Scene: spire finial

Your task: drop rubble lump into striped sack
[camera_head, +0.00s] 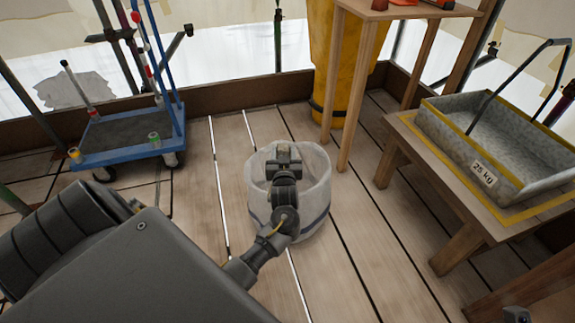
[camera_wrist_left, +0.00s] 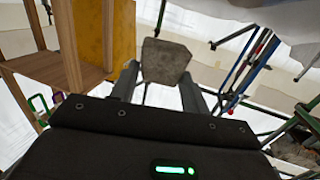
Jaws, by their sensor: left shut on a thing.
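The striped sack (camera_head: 318,204) is a pale, open-topped bag with a dark band low on its side. It stands on the plank floor in the middle of the head view. My left gripper (camera_head: 284,150) is over the sack's mouth in that view and hides part of the opening. In the left wrist view my left gripper (camera_wrist_left: 160,88) is shut on the rubble lump (camera_wrist_left: 166,60), a rough grey-brown block between the two fingers. A small grey part at the head view's bottom right corner may be my right gripper (camera_head: 515,314); its jaws cannot be made out.
A wooden stand (camera_head: 352,85) is just behind and right of the sack, by a yellow chute (camera_head: 340,60). A blue trolley (camera_head: 125,150) is at the back left. A grey trough (camera_head: 525,150) marked 25 kg sits on a bench at right. Floor around the sack is clear.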

